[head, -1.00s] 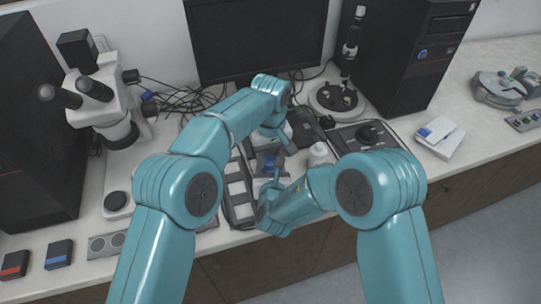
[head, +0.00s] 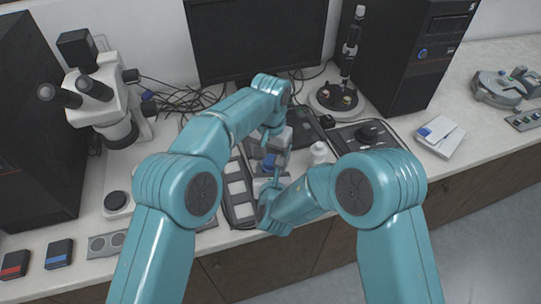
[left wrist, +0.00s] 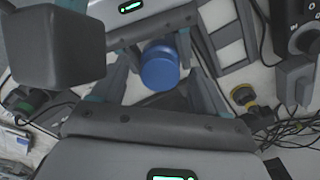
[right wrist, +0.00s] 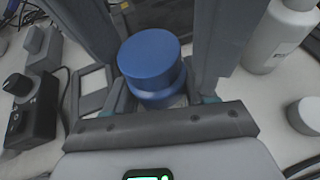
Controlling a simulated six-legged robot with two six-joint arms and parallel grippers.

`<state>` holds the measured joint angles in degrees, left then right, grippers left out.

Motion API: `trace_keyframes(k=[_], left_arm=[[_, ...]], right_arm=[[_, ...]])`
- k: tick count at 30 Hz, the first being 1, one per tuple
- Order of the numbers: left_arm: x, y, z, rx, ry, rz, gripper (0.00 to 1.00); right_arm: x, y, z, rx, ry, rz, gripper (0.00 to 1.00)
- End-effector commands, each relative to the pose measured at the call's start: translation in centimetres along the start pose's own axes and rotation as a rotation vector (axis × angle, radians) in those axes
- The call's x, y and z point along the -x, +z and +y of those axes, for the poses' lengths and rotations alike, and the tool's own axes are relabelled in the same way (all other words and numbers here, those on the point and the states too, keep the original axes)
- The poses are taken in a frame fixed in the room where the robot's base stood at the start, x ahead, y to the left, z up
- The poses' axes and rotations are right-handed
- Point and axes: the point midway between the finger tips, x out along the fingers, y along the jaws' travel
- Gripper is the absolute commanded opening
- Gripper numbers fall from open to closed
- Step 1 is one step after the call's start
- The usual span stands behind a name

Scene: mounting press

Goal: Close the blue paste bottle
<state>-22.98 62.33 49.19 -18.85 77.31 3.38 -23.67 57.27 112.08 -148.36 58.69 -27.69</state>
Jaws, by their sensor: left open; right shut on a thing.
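The blue paste bottle (right wrist: 164,92) stands upright with its wide round blue cap (right wrist: 150,56) on top, and a step shows between cap and body. Whether the cap is fully tight I cannot tell. The cap also shows in the left wrist view (left wrist: 160,68) and small in the head view (head: 268,161). My right gripper (head: 273,180) is shut on the bottle's lower body from the near side. My left gripper (head: 272,150) is open above, its fingers on both sides of the cap with gaps visible in the left wrist view. The bottle's base is hidden.
A white bottle (head: 319,153) stands close on the right. A black tray with pale squares (head: 238,190) lies on the left. A control box with a knob (head: 368,133) is behind right. The microscope (head: 108,100) and cables stand left; the monitor (head: 258,40) is behind.

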Motion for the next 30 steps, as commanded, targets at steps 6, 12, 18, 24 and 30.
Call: trace_keyframes(k=[6,12,18,24,30], left_arm=[[2.2,-0.1,0.0,0.0,0.0,0.004,0.74],[5.7,-0.1,0.0,0.0,0.0,0.003,0.74],[7.3,0.0,0.0,0.0,0.0,0.001,0.74],[7.5,0.0,0.0,-0.001,0.0,-0.001,0.74],[7.5,0.0,0.0,0.0,0.0,0.0,0.74]], right_arm=[[0.0,0.0,0.0,0.0,0.0,0.001,0.0],[0.0,-0.1,0.0,0.0,0.0,0.001,0.0],[0.0,-0.1,0.0,0.0,0.0,0.001,0.0],[0.0,0.0,0.0,0.0,0.0,0.001,0.0],[0.0,0.0,0.0,0.0,0.0,0.001,0.85]])
